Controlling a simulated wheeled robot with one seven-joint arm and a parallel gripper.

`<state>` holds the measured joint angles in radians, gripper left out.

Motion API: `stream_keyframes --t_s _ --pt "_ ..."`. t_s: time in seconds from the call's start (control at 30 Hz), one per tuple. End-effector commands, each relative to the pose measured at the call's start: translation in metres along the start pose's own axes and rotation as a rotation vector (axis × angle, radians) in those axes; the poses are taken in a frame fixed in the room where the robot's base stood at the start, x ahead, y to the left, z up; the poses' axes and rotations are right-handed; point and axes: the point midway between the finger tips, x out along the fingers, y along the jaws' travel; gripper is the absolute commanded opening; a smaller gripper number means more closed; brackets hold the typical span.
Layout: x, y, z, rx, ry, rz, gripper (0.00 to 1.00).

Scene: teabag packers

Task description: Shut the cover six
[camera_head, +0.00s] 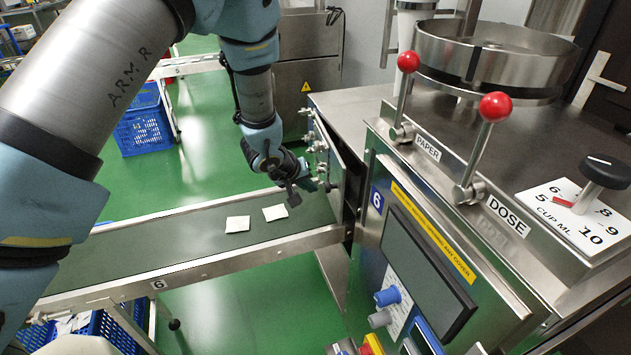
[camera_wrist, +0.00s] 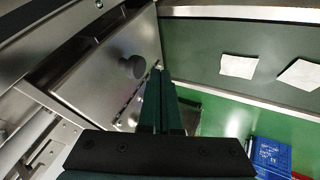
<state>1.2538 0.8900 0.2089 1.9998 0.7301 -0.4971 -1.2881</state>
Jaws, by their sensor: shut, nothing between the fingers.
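Cover six is a flat steel door (camera_head: 331,150) on the side of the machine, beside the blue 6 label (camera_head: 376,199). It stands ajar, with a dark gap between it and the machine body. In the wrist view the cover (camera_wrist: 95,82) fills the upper left, with a round dark knob (camera_wrist: 132,66) on its face. My gripper (camera_head: 320,185) is shut and empty, just outside the cover near its lower part. In the wrist view the closed fingers (camera_wrist: 160,75) lie beside the cover's right edge; whether they touch it I cannot tell.
A conveyor (camera_head: 180,245) runs below my gripper, with two white teabags (camera_head: 237,224) (camera_head: 275,212) on it. Red-knobbed levers (camera_head: 408,62) (camera_head: 494,107) and a cup dial (camera_head: 606,172) stand on the machine top. Blue crates (camera_head: 146,128) are on the green floor.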

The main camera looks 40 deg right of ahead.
Motion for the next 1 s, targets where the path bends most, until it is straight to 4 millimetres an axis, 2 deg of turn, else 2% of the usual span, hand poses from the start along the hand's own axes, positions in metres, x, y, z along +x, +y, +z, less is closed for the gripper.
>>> stream_keyframes --t_s 0.2,0.6,1.0 --pt "0.007 0.014 0.000 -0.002 0.000 -0.002 0.00" --pt "0.009 0.016 0.000 -0.003 0.001 -0.001 0.00" --pt "0.024 0.051 0.005 -0.002 0.001 0.001 0.00"
